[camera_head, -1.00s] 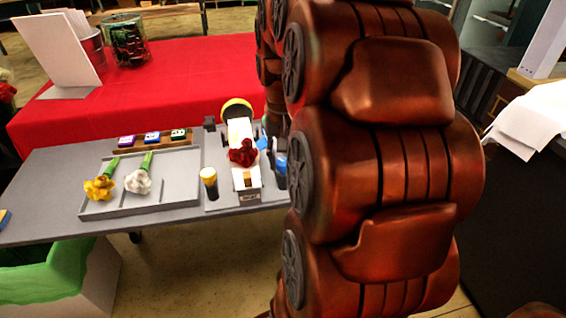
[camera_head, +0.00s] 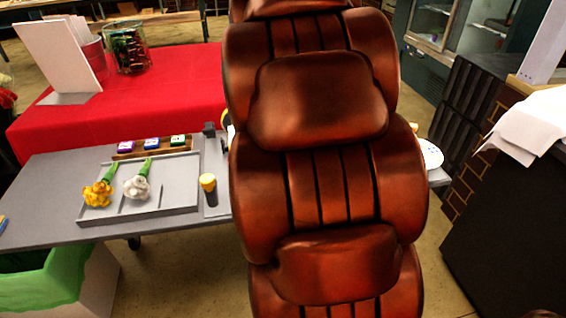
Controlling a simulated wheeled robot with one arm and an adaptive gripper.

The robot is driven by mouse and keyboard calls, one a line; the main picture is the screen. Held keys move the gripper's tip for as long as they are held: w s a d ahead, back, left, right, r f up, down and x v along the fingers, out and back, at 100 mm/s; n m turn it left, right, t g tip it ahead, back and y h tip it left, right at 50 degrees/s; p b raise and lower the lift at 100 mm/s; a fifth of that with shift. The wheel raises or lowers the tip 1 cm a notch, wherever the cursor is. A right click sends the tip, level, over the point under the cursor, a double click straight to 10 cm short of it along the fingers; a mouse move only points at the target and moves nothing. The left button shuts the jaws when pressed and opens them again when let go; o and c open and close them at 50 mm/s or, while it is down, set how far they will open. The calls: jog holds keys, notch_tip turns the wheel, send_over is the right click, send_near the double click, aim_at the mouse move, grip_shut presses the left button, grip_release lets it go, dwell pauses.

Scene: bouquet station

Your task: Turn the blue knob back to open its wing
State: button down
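The blue knob and its wing are hidden behind my arm, which fills the middle of the camera_head view. The grey base plate of the station (camera_head: 200,210) shows only at its left edge, beside the arm.
A grey tray (camera_head: 190,206) on the grey table (camera_head: 50,180) holds a yellow flower (camera_head: 98,194) and a white flower (camera_head: 137,187). Behind it is a wooden rack (camera_head: 150,149) with small coloured blocks. A white rounded object (camera_head: 431,154) shows right of my arm. A red-covered table (camera_head: 180,90) stands behind.

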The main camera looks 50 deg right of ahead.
dwell(0.4)
jog(key=c, duration=0.8)
grip_release()
notch_tip(320, 180, up, 12)
dwell(1.0)
